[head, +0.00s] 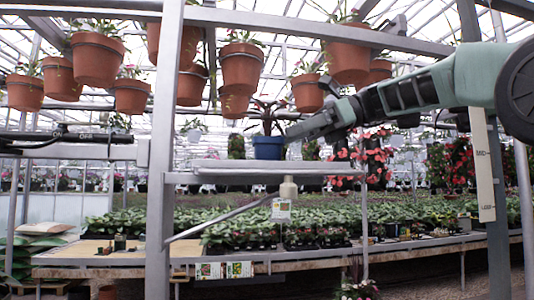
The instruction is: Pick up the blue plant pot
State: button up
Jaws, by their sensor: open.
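The blue plant pot (268,148) stands upright on a narrow grey metal shelf (235,164) near the middle of the head view, with a dark reddish-leaved plant (268,115) in it. My gripper (292,134) reaches in from the right at about the pot's rim height. It is open, and its tip is close to the pot's right side. I cannot tell whether it touches the pot. The fingers are small and dark here, so the gap between them is hard to see.
Several terracotta pots (241,68) hang above from a metal frame. A grey upright post (163,150) stands left of the pot. Below and behind, a long bench (120,258) holds rows of green seedlings.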

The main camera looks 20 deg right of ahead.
aim_at(254, 149)
jog(key=p+x, duration=0.1)
jog(key=x, duration=0.6)
jog(key=shift+w+a, duration=0.15)
jog(key=shift+w, duration=0.05)
jog(key=c, duration=1.1)
